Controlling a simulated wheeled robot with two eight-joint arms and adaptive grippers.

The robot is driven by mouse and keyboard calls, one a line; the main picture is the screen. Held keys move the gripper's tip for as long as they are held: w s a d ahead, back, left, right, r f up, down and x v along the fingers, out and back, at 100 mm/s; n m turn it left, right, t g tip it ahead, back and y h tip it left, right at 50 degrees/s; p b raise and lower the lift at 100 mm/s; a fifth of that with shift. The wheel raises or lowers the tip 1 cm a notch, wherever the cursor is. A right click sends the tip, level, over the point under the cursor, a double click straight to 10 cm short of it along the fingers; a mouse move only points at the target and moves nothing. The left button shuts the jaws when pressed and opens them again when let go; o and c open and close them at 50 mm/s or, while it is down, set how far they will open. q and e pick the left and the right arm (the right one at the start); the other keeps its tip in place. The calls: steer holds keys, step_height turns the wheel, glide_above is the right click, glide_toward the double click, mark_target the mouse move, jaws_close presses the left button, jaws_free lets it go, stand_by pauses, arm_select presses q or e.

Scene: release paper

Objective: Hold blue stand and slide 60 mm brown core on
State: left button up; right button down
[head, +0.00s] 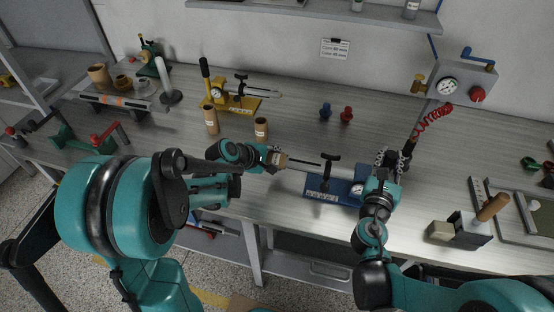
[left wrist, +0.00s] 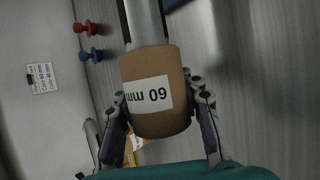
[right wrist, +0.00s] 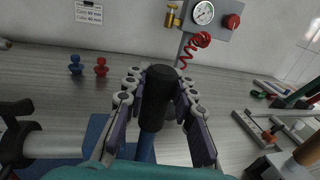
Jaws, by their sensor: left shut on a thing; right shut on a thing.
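The blue stand (head: 327,187) lies on the bench right of centre, with a grey shaft pointing left and a black T-shaped clamp (head: 326,162) above it. My right gripper (head: 385,170) is shut on the stand's black-topped post (right wrist: 158,95), which stands upright between the fingers in the right wrist view. My left gripper (head: 268,157) is shut on the brown core (left wrist: 158,110), whose white label reads 60 mm. The core is held in line with the shaft (left wrist: 145,22), at its left end. Whether the shaft tip is inside the core is hidden.
Two brown cores (head: 211,120) (head: 261,130) stand upright behind my left gripper. A yellow stand (head: 232,102) is at the back. Blue (head: 326,112) and red (head: 346,115) knobs stand behind the blue stand. A gauge box (head: 452,84) and red coil hose are at right.

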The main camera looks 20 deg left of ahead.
mark_target(306, 167)
arm_select(q)
steer(key=shift+d, duration=5.75)
steer(key=o, duration=1.2)
steer(key=shift+o, duration=0.2)
steer(key=shift+v, duration=4)
arm_select(e)
steer(key=c, duration=1.2)
jaws_free()
steer(key=shift+o, duration=0.2)
